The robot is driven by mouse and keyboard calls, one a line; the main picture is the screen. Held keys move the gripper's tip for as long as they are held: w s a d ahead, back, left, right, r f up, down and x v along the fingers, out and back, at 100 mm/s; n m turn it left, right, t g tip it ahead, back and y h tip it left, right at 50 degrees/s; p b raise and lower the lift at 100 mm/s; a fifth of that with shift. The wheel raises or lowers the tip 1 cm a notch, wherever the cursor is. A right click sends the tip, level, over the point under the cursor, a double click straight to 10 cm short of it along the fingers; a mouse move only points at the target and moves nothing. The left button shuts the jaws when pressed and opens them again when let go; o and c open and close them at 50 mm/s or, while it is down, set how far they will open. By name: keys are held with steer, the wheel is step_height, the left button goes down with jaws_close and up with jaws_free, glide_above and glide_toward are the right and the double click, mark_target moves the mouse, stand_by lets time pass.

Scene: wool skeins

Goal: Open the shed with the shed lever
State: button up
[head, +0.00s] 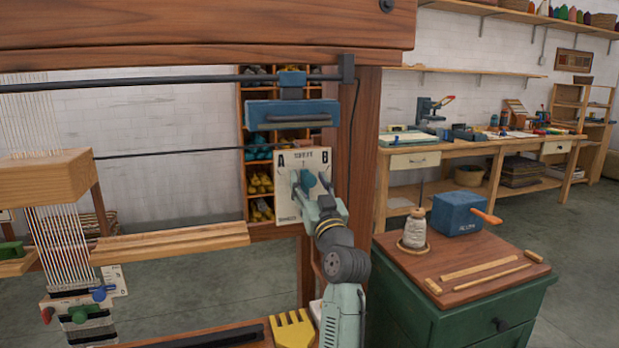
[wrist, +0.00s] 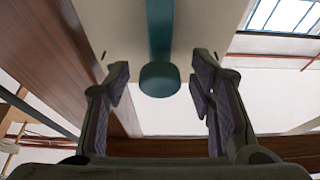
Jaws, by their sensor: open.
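The shed lever is a teal bar with a rounded end (wrist: 160,78), in the wrist view in front of a pale plate (wrist: 205,25). In the head view the plate (head: 286,207) is on the loom post, marked A at left and B at right, and the teal lever (head: 309,180) shows small on it. My gripper (wrist: 160,90) is open, with one finger on each side of the lever's end and a visible gap to both. In the head view my gripper (head: 318,203) covers the plate's lower right. Whether the lever leans to A or B is unclear.
The loom's wooden beam (head: 200,28) runs across the top, with a dark rod (head: 170,82) below it. The post (head: 363,130) stands just right of the plate. A green cabinet (head: 470,315) holds a thread cone (head: 415,230) and a blue box (head: 458,213).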

steer(key=shift+w+a, duration=0.1)
steer(key=shift+w, duration=0.1)
jaws_close()
stand_by(0.6)
